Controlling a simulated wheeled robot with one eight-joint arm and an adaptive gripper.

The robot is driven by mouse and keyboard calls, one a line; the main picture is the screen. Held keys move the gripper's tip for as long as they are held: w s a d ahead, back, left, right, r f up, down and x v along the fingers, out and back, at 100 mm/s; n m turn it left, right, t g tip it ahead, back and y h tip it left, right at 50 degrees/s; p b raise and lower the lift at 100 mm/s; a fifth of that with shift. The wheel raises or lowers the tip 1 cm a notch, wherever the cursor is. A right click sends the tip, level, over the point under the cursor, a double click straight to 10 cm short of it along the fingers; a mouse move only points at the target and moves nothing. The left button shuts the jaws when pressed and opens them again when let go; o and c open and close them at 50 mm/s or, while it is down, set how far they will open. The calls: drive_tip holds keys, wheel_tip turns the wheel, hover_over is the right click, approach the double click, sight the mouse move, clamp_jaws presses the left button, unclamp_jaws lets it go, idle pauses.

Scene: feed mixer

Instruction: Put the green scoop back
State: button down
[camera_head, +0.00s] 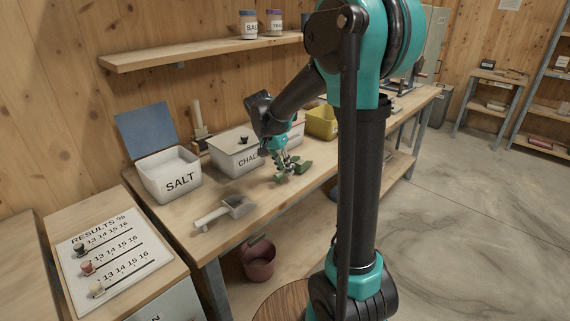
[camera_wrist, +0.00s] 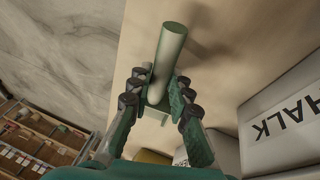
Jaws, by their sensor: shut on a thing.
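The green scoop (camera_head: 303,168) is at the front part of the bench, before the chalk bin, partly hidden by my gripper. My gripper (camera_head: 284,170) reaches down over the bench and is shut on it. In the wrist view the scoop's round green handle (camera_wrist: 170,48) lies between the two fingers of my gripper (camera_wrist: 155,88) and sticks out past them. Its shadow falls on the wood beside it. I cannot tell whether the scoop touches the bench. Its bowl is mostly hidden in the wrist view.
A pale scoop (camera_head: 225,209) lies at the front left. Another scoop (camera_head: 200,128) stands upright behind. A wall shelf (camera_head: 190,52) hangs above.

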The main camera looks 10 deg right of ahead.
drive_tip(key=shift+f, duration=0.15)
drive_tip(key=c, duration=1.3)
unclamp_jaws()
drive_tip(key=w+v, duration=0.1)
drive_tip(key=v, duration=1)
drive_tip(key=s+d+f+n+t+y, duration=0.1)
drive_tip(key=s+d+f+n, duration=0.1)
drive_tip(key=s+f, duration=0.4)
drive_tip(key=s+d+f+n+t+y, duration=0.1)
drive_tip(key=s+d+f+n, duration=0.2)
drive_tip(key=s+f, duration=0.3)
drive_tip(key=s+d+f+n+t+y, duration=0.1)
drive_tip(key=s+d+f+n, duration=0.1)
drive_tip(key=s+f, duration=0.4)
drive_tip(key=shift+s+d+f+n+t+y, duration=0.15)
drive_tip(key=shift+s+n, duration=0.3)
drive_tip(key=shift+s, duration=0.5)
drive_tip(key=shift+s+f+n+t+y, duration=0.2)
drive_tip(key=shift+s+n, duration=0.25)
drive_tip(key=shift+s, duration=0.5)
